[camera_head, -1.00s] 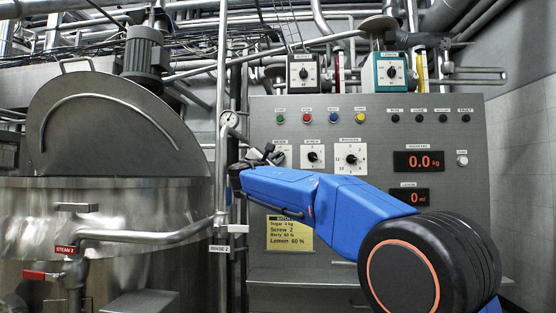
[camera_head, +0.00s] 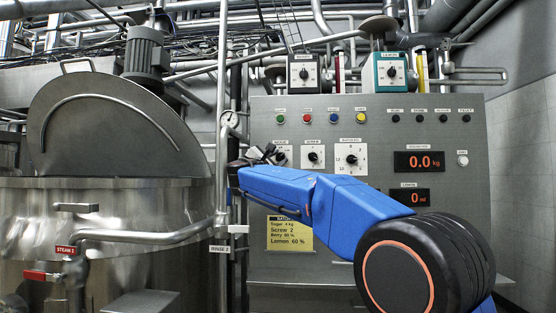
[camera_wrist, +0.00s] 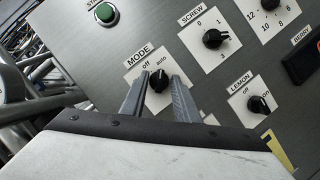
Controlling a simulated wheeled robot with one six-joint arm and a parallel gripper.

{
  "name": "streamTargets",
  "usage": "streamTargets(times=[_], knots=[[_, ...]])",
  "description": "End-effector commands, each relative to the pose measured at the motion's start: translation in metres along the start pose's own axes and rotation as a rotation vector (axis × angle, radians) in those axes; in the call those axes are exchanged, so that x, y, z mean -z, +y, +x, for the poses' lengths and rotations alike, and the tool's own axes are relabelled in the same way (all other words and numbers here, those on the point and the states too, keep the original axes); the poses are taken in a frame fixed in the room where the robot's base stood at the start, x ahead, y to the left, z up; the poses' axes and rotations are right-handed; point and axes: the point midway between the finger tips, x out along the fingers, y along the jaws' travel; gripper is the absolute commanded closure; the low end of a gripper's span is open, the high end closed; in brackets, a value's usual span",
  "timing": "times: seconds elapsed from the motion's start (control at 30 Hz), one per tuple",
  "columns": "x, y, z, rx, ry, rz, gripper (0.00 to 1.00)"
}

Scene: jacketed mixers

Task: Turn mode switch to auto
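The mode switch (camera_wrist: 158,80) is a black knob on a white plate in the wrist view. The plate is labelled MODE, with "off" at upper left and "auto" at upper right. The knob's pointer appears roughly upright in the picture, but I cannot tell its exact setting. My gripper (camera_wrist: 159,78) has its two grey fingers apart, one on each side of the knob. A narrow gap seems to show beside the knob, and contact is not clear. In the head view my gripper (camera_head: 264,153) partly hides the mode switch (camera_head: 281,158) at the panel's left.
The screw knob (camera_wrist: 215,39) and the lemon knob (camera_wrist: 258,104) sit close by on the grey panel. A green button (camera_wrist: 105,13) is above left. Pipes and a gauge (camera_head: 230,120) stand just left of the panel, beside the steel mixer (camera_head: 120,210).

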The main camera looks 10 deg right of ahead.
Motion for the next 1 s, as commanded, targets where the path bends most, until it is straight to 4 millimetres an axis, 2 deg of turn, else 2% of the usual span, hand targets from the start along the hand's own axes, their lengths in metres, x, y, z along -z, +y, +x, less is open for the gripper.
streamTargets(times=[0.17,0.33,1.0], knots=[[0.0,0.0,-0.002,-0.001,0.0,0.0,0.72],[0.0,0.001,-0.019,-0.002,0.002,-0.001,0.72],[0.0,0.001,-0.147,-0.002,0.001,0.001,0.72]])
